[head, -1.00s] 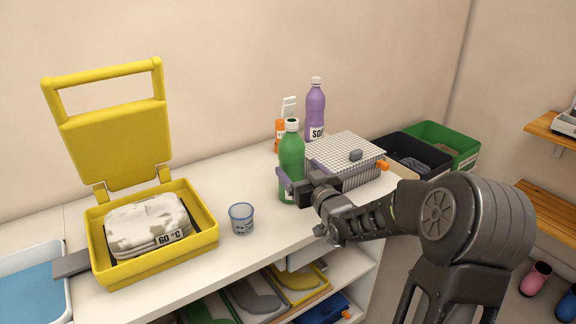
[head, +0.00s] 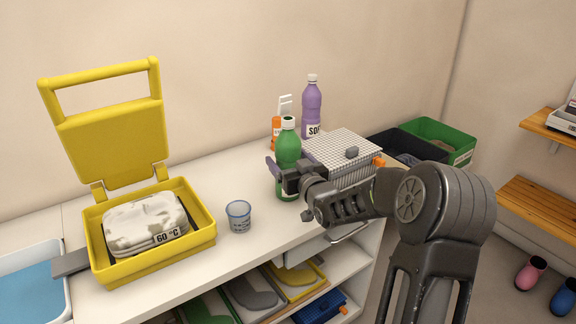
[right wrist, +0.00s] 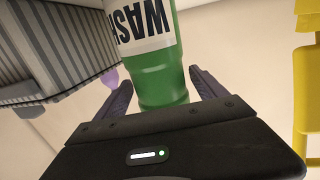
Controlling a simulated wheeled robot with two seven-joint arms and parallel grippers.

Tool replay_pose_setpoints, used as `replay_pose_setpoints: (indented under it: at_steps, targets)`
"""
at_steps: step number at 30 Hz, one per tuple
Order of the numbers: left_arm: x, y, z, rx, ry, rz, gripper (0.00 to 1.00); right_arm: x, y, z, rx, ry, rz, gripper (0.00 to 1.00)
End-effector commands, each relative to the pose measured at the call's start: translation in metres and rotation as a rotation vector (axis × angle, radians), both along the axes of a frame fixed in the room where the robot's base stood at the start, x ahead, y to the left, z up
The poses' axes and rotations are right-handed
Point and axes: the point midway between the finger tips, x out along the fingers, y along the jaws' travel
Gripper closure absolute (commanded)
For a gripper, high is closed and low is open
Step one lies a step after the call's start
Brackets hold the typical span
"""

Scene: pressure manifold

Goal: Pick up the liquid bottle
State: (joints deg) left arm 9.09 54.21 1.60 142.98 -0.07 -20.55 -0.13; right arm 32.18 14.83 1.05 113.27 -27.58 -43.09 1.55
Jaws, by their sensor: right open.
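The liquid bottle, a green bottle with a white cap (head: 288,140), stands upright on the white counter. In the right wrist view the green bottle (right wrist: 163,82) shows a white label with "WAS" letters. My right gripper (head: 277,172) is in front of the bottle. In the right wrist view its two open fingers (right wrist: 163,92) are on either side of the bottle, with gaps visible, so it is not clamped. My left gripper is not in view.
A grey gridded box (head: 343,150) stands close to the right of the bottle. A purple bottle (head: 312,105) and an orange bottle (head: 276,132) stand behind. A small blue cup (head: 238,216) and a yellow open press (head: 150,255) are to the left on the counter (head: 200,168).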

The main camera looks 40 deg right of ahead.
Motion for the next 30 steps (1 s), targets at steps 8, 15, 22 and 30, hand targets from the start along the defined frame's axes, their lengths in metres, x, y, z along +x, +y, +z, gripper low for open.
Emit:
replay_pose_setpoints:
  at_steps: [8, 15, 22, 30]
  targets:
    - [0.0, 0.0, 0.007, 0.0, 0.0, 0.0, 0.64, 0.03, -0.006, -0.001, 0.0, 0.001, 0.001, 0.19]
    - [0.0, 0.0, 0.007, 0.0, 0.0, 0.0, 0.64, 0.03, -0.006, -0.001, 0.0, 0.0, 0.0, 0.19]
    - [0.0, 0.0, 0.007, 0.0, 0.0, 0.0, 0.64, 0.03, -0.006, -0.001, 0.0, 0.0, 0.0, 0.19]
    - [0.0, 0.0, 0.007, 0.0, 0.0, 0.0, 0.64, 0.03, -0.006, -0.001, 0.0, 0.0, 0.0, 0.32]
